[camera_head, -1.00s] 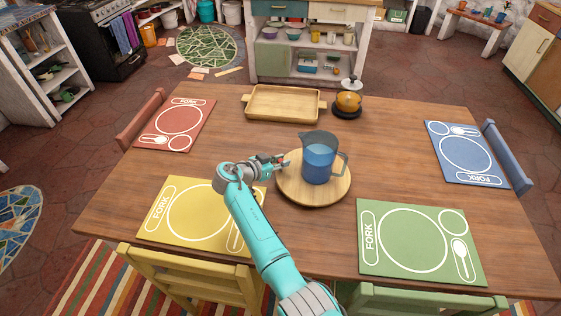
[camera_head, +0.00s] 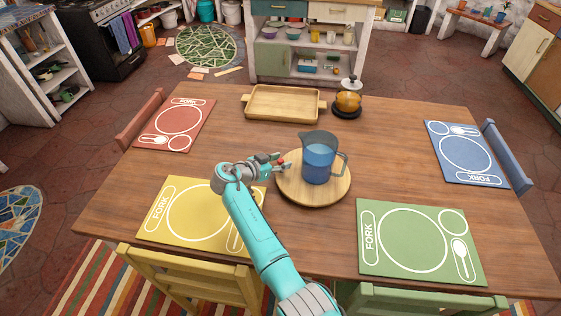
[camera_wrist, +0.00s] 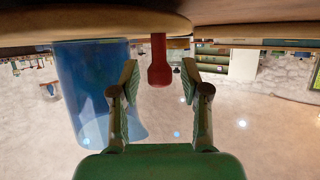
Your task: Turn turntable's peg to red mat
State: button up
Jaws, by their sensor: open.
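The round wooden turntable (camera_head: 318,195) lies at the middle of the table, with a blue-filled pitcher (camera_head: 319,160) standing on it, handle to the right. The turntable's red peg (camera_wrist: 159,65) stands at its left edge, mostly hidden by my gripper in the head view. My gripper (camera_head: 283,163) is at that edge. In the wrist view, which looks upside down, the open fingers of my gripper (camera_wrist: 159,82) are either side of the peg, with a gap on each side. The red mat (camera_head: 180,131) lies at the table's far left.
A yellow mat (camera_head: 190,232) lies under my arm, a green mat (camera_head: 385,262) at front right and a blue mat (camera_head: 440,140) at far right. A wooden tray (camera_head: 284,105) and an amber grinder-like object (camera_head: 348,101) stand at the back. Bare wood separates turntable and red mat.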

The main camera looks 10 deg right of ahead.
jog(key=v, duration=1.1)
jog(key=shift+s+a, duration=0.15)
jog(key=shift+s, duration=0.1)
